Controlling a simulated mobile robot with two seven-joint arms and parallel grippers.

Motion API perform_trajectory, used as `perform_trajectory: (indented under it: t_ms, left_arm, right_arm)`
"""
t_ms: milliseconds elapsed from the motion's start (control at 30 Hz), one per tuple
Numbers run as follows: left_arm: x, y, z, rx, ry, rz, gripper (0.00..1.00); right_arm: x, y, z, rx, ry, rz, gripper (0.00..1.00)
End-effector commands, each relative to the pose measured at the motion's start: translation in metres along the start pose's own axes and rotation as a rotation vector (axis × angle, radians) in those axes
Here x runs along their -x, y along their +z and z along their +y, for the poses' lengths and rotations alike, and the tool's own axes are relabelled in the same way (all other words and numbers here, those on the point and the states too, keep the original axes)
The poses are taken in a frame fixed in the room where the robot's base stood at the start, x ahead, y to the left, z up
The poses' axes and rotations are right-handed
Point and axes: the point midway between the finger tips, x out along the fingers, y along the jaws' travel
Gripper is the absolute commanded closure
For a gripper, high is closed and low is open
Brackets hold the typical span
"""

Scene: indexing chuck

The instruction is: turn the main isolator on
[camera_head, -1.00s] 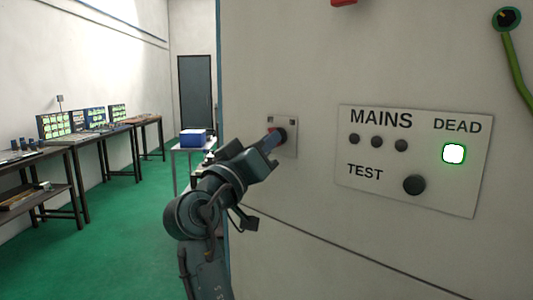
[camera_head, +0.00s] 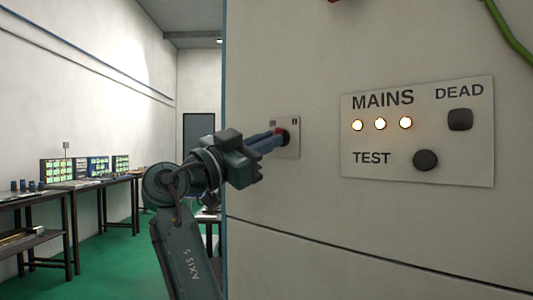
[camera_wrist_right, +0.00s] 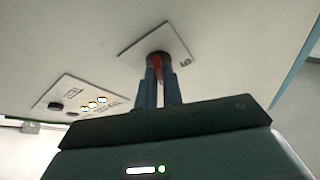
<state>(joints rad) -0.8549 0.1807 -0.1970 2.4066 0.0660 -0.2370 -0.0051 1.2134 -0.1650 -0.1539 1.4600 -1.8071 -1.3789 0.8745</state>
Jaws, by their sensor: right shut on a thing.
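The main isolator (camera_head: 294,125) is a small plate with a dark rotary switch on the cabinet face. In the right wrist view its plate (camera_wrist_right: 178,35) shows a red handle (camera_wrist_right: 158,68) standing between my fingers. My right gripper (camera_head: 281,138) is shut on this handle, with the fingers close to the plate; it also shows in the right wrist view (camera_wrist_right: 158,75). Beside it, the MAINS panel (camera_head: 415,135) has its row of lamps (camera_head: 380,124) lit warm white. The DEAD lamp (camera_head: 460,120) is dark. My left gripper is not in view.
The grey cabinet (camera_head: 330,230) fills the right side, with a black TEST button (camera_head: 425,160) on the panel. A green cable (camera_head: 508,38) hangs at top right. Benches (camera_head: 90,183) with lit equipment stand along the left wall. Green floor (camera_head: 105,265) is open between.

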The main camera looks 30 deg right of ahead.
Motion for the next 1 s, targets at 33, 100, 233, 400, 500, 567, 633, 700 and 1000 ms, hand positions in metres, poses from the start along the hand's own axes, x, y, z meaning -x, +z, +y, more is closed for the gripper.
perform_trajectory:
  t_ms: [33, 100, 233, 400, 500, 567, 633, 700, 1000]
  left_arm:
    - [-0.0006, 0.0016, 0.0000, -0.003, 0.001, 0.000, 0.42]
    - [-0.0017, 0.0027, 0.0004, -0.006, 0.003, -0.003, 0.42]
    - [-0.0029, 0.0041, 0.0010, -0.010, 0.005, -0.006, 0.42]
    - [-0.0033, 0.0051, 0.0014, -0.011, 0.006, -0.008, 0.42]
    - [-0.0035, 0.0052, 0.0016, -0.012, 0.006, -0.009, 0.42]
    - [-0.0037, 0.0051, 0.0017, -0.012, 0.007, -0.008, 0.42]
    - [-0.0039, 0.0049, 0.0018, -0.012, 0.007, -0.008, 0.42]
    - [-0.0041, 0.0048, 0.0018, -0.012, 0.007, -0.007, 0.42]
    - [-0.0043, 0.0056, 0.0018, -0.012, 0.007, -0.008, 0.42]
  right_arm:
    - [-0.0004, 0.0002, -0.0001, -0.024, 0.011, 0.000, 1.00]
    - [-0.0007, -0.0004, -0.0004, -0.056, 0.024, 0.001, 1.00]
    - [-0.0006, -0.0004, -0.0010, -0.100, 0.042, 0.000, 1.00]
    - [-0.0006, -0.0006, -0.0013, -0.132, 0.055, -0.001, 1.00]
    - [-0.0006, -0.0006, -0.0015, -0.140, 0.057, -0.001, 1.00]
    - [-0.0006, -0.0007, -0.0015, -0.143, 0.058, -0.001, 1.00]
    - [-0.0006, -0.0007, -0.0015, -0.144, 0.058, -0.001, 1.00]
    - [-0.0006, -0.0007, -0.0015, -0.144, 0.058, -0.001, 1.00]
    - [-0.0006, -0.0005, -0.0014, -0.142, 0.058, -0.001, 0.80]
